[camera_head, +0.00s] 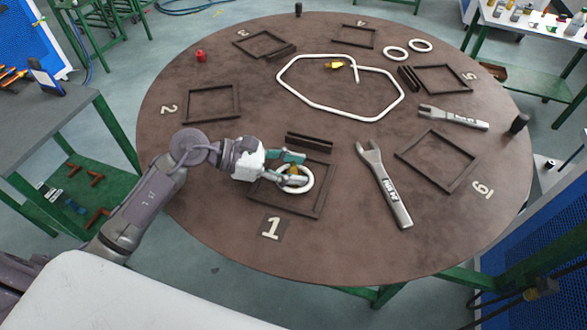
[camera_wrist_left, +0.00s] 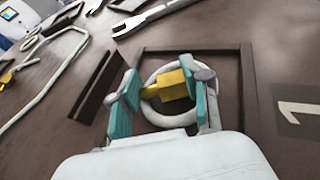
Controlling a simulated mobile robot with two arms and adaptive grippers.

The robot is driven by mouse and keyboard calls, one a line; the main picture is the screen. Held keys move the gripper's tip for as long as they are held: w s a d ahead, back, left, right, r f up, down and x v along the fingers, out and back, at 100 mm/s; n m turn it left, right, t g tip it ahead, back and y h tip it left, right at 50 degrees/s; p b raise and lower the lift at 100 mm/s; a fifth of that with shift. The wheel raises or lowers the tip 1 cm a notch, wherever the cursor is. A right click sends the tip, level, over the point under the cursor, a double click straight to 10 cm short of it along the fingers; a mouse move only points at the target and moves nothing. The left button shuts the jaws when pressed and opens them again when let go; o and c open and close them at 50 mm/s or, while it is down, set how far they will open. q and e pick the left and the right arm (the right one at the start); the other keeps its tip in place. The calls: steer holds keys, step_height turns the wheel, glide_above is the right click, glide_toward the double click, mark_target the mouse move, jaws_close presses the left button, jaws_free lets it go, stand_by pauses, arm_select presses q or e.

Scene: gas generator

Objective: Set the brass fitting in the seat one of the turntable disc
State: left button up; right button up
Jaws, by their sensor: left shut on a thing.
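The brass fitting (camera_wrist_left: 165,91) is yellow and sits between the fingers of my left gripper (camera_wrist_left: 160,100), which is shut on it. In the head view my left gripper (camera_head: 294,168) is over the frame of seat one (camera_head: 318,211), marked with a white 1. A white ring (camera_head: 305,184) lies inside that frame, and the fitting is over the ring's middle. I cannot tell whether the fitting touches the disc. The turntable disc (camera_head: 250,250) is brown and round. My right gripper is not in view.
A dark slotted block (camera_head: 309,140) stands just behind seat one. A wrench (camera_head: 384,185) lies to its right. A white hose loop (camera_head: 340,112) with another brass piece (camera_head: 334,65) lies farther back. Other square frames, rings (camera_head: 396,53) and a second wrench (camera_head: 452,118) are around the disc.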

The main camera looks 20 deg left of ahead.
arm_select(q)
steer(key=shift+s+f, duration=0.2)
steer(key=shift+f, duration=0.35)
steer(key=shift+s+f, duration=0.15)
steer(key=shift+f, duration=0.35)
steer(key=o, duration=1.1)
steer(key=shift+c, duration=0.2)
steer(key=shift+o, duration=0.5)
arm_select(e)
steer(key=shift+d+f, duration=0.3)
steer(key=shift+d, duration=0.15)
arm_select(q)
steer(key=shift+r, duration=0.15)
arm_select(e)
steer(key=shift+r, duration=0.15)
